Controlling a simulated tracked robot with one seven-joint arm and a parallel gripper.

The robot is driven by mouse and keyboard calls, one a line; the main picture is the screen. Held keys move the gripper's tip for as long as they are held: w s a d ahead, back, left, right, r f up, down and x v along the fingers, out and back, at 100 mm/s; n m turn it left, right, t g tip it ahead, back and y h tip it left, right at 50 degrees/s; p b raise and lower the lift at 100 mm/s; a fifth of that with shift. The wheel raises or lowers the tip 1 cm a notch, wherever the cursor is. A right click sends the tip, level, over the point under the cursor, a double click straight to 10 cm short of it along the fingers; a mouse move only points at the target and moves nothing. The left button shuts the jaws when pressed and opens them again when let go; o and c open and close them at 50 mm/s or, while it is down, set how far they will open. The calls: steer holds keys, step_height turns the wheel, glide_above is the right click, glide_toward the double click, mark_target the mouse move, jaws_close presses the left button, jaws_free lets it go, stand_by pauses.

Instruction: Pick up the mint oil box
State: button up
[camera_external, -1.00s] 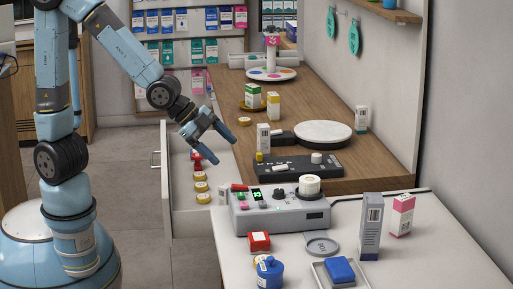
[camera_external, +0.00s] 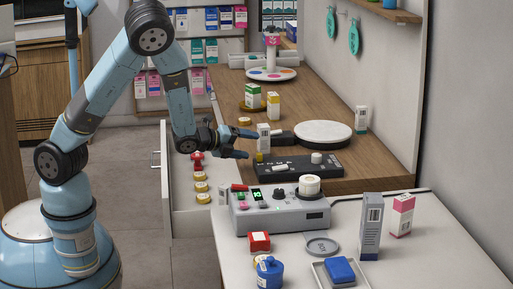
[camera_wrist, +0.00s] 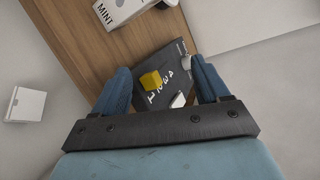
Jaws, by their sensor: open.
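A white box with the word MINT (camera_wrist: 122,8) shows at the top of the wrist view, partly cut off by the edge. It appears to be the small upright white and grey box (camera_external: 264,137) on the wooden counter in the external view. My gripper (camera_external: 252,145) is open and empty, just left of that box and pointing right. In the wrist view, the two blue fingers of my gripper (camera_wrist: 160,65) are spread apart, and the box lies beyond them, not between them.
A black numbered panel (camera_external: 300,167) with a yellow block (camera_wrist: 150,80) lies below the gripper. A round white plate (camera_external: 323,133) is right of the box. An open drawer (camera_external: 180,215) and a grey device (camera_external: 280,213) are nearer the camera.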

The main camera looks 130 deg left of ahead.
mark_target(269, 132)
steer(key=s+a+m, duration=0.1)
steer(key=s+a+m+y, duration=0.1)
steer(key=s+m, duration=0.1)
steer(key=s+a+m, duration=0.1)
steer(key=s+m, duration=0.1)
steer(key=shift+s+a+f+t+y, duration=0.2)
steer(key=shift+a+f+t+y, duration=0.1)
steer(key=shift+a+t, duration=0.1)
steer(key=s+m+t, duration=0.4)
steer(key=s+m, duration=0.1)
steer(key=m, duration=0.6)
steer(key=shift+h, duration=0.4)
steer(key=x, duration=0.9)
steer(key=shift+w+d+r, duration=0.1)
steer(key=shift+r, duration=0.15)
steer(key=shift+x, duration=2.5)
steer(key=shift+w+d+f, duration=0.1)
steer(key=shift+w+d, duration=0.05)
steer(key=shift+d, duration=0.05)
steer(key=c, duration=1)
steer(key=shift+c, duration=0.2)
